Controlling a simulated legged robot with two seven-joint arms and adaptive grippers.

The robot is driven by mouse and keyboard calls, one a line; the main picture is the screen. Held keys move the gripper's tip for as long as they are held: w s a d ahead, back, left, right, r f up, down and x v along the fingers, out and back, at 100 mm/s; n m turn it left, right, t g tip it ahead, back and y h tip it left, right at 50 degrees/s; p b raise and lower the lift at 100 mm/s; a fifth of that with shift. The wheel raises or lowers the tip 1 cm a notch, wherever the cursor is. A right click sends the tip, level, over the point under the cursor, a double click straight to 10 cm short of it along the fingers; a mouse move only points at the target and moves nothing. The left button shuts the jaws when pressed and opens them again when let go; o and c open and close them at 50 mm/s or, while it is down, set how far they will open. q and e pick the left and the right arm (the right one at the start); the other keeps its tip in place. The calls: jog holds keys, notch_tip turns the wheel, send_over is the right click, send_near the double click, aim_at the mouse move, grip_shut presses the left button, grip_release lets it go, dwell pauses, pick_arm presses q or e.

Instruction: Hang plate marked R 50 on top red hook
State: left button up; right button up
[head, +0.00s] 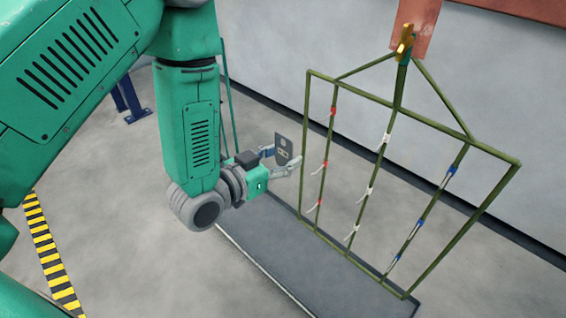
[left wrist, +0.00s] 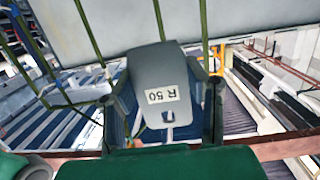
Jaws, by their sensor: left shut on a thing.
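The grey plate marked R 50 (left wrist: 160,75) is held between the fingers of my left gripper (left wrist: 165,105) in the left wrist view. Its label appears upside down there, and a small hole shows near the plate's lower edge. In the head view the dark plate (head: 283,150) stands upright in the left gripper (head: 281,162), beside the rack's left post. The green rack (head: 398,106) hangs at the right. Its left inner bar carries red hooks, with the top red hook (head: 333,112) above and to the right of the plate. My right gripper is not in view.
The rack's middle bar has white hooks (head: 386,139) and its right bar has blue hooks (head: 451,171). A dark floor panel (head: 340,285) lies below the rack. A pale wall (head: 480,60) stands behind. Yellow-black floor tape (head: 45,250) runs at the left.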

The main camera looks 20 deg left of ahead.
pick_arm(q)
jog(key=shift+d+r, duration=0.1)
jog(key=shift+d, duration=0.1)
jog(key=shift+a, duration=0.2)
jog(key=shift+w, duration=1)
jog(key=r+x, duration=0.1)
jog(key=x, duration=0.6)
jog(key=shift+d+f, duration=0.15)
jog(key=shift+f, duration=0.15)
jog(key=shift+d, duration=0.15)
jog(key=shift+w+r+p, duration=0.1)
jog(key=shift+w+p, duration=0.05)
jog(key=shift+p, duration=0.15)
